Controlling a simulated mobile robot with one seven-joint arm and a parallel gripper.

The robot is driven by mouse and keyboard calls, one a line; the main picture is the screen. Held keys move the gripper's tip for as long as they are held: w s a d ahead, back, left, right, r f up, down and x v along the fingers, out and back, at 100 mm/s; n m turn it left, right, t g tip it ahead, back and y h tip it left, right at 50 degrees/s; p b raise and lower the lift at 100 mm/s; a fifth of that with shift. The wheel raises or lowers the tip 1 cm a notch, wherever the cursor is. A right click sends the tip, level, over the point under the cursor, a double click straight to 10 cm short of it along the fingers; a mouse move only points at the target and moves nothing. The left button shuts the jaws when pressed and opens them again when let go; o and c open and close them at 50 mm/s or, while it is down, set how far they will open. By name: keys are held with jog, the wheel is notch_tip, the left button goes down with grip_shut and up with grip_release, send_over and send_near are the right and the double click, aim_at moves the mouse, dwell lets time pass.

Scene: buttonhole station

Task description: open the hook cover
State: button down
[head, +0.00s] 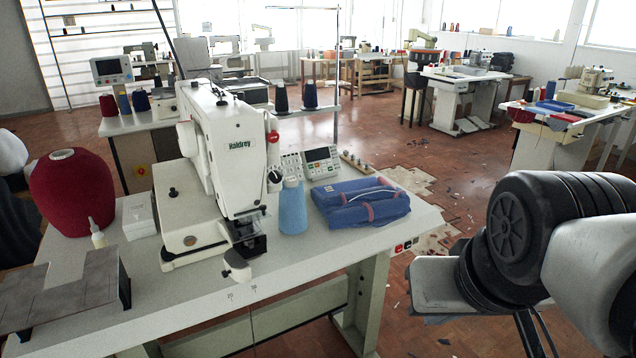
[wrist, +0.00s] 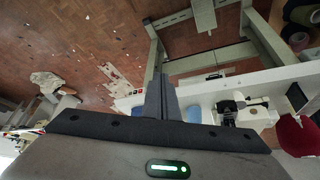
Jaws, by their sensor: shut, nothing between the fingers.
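The white buttonhole machine (head: 230,150) stands on the pale table, its needle head over a dark clamp (head: 248,240). A small rounded pale part (head: 237,266) sits low at the front of the bed, just below the clamp. It may be the hook cover, but I cannot tell for sure, nor whether it is open. The machine also shows in the wrist view (wrist: 243,109), small and to the right of my gripper. My gripper (wrist: 161,82) is shut and empty, clear of the machine. In the head view only my arm shows, at the right.
On the table (head: 300,262) are a blue thread cone (head: 292,208), folded blue cloth (head: 360,203), a control panel (head: 322,162), a red cone (head: 73,192), a small bottle (head: 97,233) and a grey plate stand (head: 60,290). The floor at the right of the table is mostly open, with scattered scraps.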

aim_at(232, 271)
jog(key=w+d+f+m+t+h, duration=0.15)
jog(key=w+d, duration=0.25)
jog(key=w, duration=0.9)
jog(key=w+a+f+t, duration=0.2)
jog(key=w+f, duration=0.5)
jog(key=w, duration=0.2)
jog(key=w+a+f+y+p, duration=0.1)
jog(key=w+a+f+y, duration=0.3)
jog(key=a+f+y, duration=0.4)
jog(key=s+a+r+m+y+b, duration=0.2)
jog(key=a+m+y, duration=0.3)
jog(key=a, duration=1.8)
jog(key=shift+a+r+y, duration=0.2)
jog(key=shift+y, duration=1.65)
